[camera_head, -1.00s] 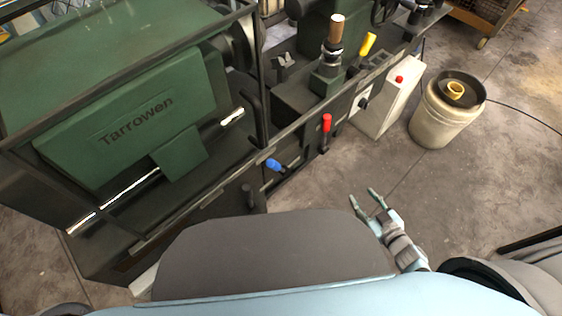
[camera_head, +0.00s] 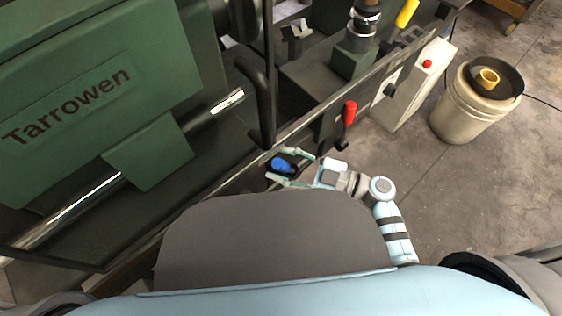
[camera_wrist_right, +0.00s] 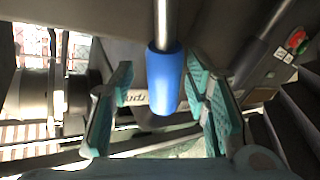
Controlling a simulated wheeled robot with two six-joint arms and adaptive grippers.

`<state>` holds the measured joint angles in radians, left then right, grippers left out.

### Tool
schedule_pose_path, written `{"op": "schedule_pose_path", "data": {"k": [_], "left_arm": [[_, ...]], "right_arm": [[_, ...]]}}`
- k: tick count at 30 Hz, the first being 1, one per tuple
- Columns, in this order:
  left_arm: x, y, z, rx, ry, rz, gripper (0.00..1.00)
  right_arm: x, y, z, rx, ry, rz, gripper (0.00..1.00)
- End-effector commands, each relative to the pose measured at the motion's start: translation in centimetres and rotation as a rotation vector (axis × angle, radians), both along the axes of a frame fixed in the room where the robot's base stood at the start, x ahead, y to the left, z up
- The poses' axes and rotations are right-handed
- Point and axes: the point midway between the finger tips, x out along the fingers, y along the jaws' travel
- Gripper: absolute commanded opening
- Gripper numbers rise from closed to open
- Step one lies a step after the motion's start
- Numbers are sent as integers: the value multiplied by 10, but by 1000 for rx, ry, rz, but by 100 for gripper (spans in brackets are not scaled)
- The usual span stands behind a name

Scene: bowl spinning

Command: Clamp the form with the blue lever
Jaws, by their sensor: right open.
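The blue lever (camera_head: 281,164) sticks out from the front of the green spinning machine (camera_head: 160,155), low in the middle of the head view. My right gripper (camera_head: 273,164) is open, with one finger on each side of the blue handle. In the right wrist view the blue handle (camera_wrist_right: 164,80) hangs from a metal rod between the two teal fingers (camera_wrist_right: 165,95), with gaps visible on both sides. The form itself cannot be made out. My left gripper is not in view.
A red lever (camera_head: 349,113) and a yellow-handled lever (camera_head: 406,14) are on the machine to the right. A dark vertical bar handle (camera_head: 262,105) stands just above the blue lever. A pale control box (camera_head: 420,80) and a bucket (camera_head: 474,112) stand at right; floor is clear below them.

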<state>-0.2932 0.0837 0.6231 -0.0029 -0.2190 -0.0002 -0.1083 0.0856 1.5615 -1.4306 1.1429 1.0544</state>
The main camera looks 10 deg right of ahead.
Motion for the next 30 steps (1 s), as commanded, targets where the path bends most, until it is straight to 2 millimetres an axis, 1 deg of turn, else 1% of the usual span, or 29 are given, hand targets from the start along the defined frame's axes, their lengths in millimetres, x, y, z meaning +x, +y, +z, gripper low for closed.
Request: {"op": "schedule_pose_path", "data": {"k": [1,3,5,9,11,15,17,18,30], "left_arm": [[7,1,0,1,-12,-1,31],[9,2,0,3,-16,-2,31],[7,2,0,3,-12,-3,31],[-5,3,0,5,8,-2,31],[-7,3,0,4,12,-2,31],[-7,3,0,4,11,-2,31],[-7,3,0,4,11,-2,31],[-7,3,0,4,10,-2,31],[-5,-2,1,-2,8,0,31]], "right_arm": [[1,3,0,1,1,0,43],[2,5,0,0,0,0,43],[2,5,0,-1,0,0,43],[2,5,0,-1,0,0,43],[2,5,0,-1,0,0,35],[2,5,0,-1,0,0,13],[2,4,0,-1,0,0,3],[2,4,0,-1,0,0,0],[3,3,1,15,12,0,0]]}}
